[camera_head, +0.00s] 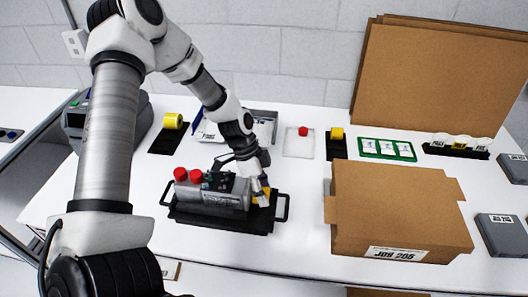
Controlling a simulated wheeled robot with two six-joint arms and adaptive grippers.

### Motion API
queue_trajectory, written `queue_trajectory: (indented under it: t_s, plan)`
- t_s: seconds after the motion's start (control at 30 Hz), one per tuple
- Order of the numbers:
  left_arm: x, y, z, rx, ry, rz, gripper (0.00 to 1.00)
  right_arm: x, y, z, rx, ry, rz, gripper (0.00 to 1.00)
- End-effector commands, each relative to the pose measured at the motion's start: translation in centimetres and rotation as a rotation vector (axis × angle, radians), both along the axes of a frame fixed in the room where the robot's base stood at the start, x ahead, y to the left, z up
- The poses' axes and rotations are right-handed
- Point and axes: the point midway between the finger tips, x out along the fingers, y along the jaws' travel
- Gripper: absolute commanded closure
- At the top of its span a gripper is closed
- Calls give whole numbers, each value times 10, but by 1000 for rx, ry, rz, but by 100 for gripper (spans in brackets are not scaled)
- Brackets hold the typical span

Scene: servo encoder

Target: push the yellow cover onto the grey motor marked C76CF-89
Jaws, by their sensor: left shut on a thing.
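The grey motor (213,197) lies in a black tray (240,224) with a handle at each end, at the centre left of the table. Red caps and dark parts sit at its left end and top; its marking is too small to read. My left gripper (260,192) is at the motor's right end, shut on the yellow cover (269,192). Only a little of the cover shows behind the fingers. Whether it touches the motor or how far it is on cannot be told. My right gripper is not in view.
Behind are yellow rolls on black stands (173,121) (337,132), a white plate with a red knob (299,143) and a green card frame (387,149). Large cardboard sheets (432,80) lean at the back right.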

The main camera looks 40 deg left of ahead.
Motion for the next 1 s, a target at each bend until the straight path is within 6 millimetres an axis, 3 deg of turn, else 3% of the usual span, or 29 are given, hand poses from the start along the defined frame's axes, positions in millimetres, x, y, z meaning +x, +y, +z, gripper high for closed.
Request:
queue_trajectory:
  t_s: [0.73, 0.8, 0.83, 1.0]
  plan:
    - [-2, 3, 0, 0, 0, 0, 65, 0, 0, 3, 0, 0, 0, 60]
    - [-2, 3, 0, 0, 0, 0, 34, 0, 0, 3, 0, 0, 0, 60]
    - [-2, 3, 0, 0, 0, 0, 23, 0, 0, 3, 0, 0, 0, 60]
    - [-2, 3, 0, 0, 0, 0, 22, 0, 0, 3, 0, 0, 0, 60]
